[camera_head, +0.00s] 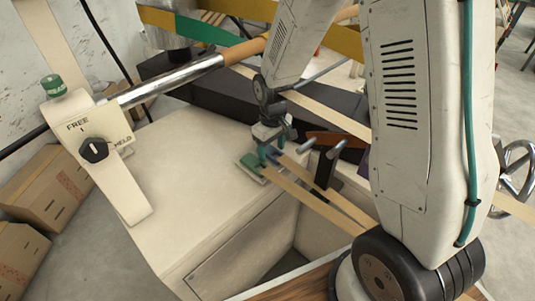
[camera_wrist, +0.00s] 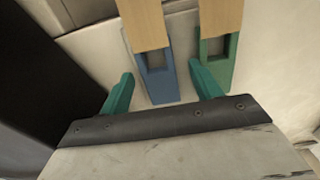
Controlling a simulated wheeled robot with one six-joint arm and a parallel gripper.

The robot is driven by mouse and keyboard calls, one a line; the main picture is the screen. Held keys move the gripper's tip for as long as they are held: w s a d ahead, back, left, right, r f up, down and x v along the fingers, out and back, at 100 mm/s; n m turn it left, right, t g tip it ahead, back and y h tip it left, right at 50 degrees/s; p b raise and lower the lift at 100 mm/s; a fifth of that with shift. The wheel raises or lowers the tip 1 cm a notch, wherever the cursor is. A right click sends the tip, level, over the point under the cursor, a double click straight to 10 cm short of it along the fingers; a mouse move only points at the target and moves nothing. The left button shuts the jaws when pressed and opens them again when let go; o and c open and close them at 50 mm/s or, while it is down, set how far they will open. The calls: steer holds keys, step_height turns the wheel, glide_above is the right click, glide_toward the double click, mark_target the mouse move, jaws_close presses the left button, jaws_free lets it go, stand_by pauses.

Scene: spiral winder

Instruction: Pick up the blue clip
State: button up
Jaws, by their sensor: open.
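The blue clip (camera_wrist: 160,86) lies near the middle of the wrist view, with a rectangular opening and a tan strip (camera_wrist: 143,22) running from its far end. My gripper (camera_wrist: 161,69) is open, its teal fingers on either side of the blue clip. Gaps show between both fingers and the clip. In the head view my gripper (camera_head: 264,152) points down over the cream machine top, and the blue clip (camera_head: 272,154) shows as a small patch beside it. A green clip (camera_wrist: 217,66) with its own tan strip sits just right of the blue clip, close to the right finger.
The green clip also shows in the head view (camera_head: 251,166). A cream machine body (camera_head: 190,165) has an open recess in front. A FREE/HELD knob (camera_head: 94,150) and a metal bar (camera_head: 170,80) stand at left. Cardboard boxes lie on the floor at left.

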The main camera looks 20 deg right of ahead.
steer(key=c, duration=1.1)
steer(key=shift+r, duration=0.15)
step_height(320, 180, up, 28)
steer(key=shift+f, duration=0.1)
